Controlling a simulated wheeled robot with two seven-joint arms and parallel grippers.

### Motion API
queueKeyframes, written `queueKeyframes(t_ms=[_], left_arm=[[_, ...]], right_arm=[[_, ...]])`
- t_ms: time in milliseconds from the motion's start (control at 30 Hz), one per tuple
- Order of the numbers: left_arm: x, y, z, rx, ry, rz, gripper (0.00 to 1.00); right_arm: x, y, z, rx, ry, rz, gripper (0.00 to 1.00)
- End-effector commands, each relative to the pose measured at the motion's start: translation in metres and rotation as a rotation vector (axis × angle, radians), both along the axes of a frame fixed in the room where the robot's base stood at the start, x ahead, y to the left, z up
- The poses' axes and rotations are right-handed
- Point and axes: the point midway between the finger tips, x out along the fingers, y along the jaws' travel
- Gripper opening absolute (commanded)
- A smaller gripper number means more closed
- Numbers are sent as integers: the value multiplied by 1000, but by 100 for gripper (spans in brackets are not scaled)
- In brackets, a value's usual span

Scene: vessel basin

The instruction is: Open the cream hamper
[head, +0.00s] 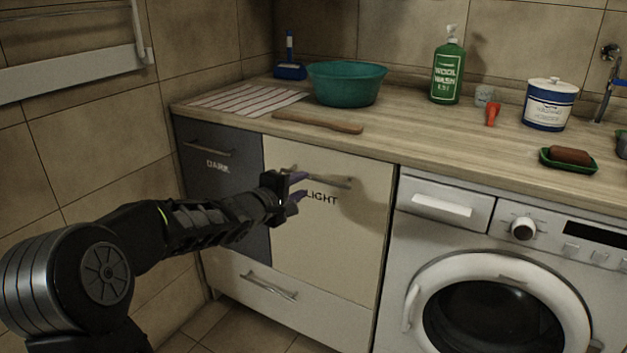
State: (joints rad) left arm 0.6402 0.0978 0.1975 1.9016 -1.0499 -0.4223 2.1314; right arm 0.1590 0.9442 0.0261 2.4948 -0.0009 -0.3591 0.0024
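The cream hamper (325,235) is a cream front panel marked "LIGHT" under the counter, between a dark grey panel and the washing machine. It looks shut, flush with its neighbours. Its metal bar handle (333,181) runs across near the top, partly hidden by my gripper. My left gripper (303,187) is in front of the panel at the handle's left end. Its two purple-tipped fingers are apart, with nothing seen between them. I cannot tell whether they touch the handle. My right gripper is out of view.
A grey hamper (207,180) marked "DARK" is at the left, partly behind my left arm. A drawer (305,303) with a bar handle is below. The washing machine (460,250) stands right. The counter (415,135) holds a teal basin (346,84) and a wooden paddle (317,122).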

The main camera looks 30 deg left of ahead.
Motion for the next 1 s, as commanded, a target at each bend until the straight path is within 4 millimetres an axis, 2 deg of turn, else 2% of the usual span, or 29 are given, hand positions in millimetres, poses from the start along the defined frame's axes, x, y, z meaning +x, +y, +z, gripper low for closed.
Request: queueKeyframes(t_ms=[300, 500, 833, 1000], left_arm=[[45, -1, -12, -1, -2, -3, 32], [67, -1, -15, 0, -1, -2, 32], [71, -1, -14, 0, -1, -1, 32], [70, 0, -14, 0, -1, -1, 19]], right_arm=[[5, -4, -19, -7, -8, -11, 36], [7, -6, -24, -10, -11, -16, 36], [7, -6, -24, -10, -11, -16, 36], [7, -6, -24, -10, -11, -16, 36]])
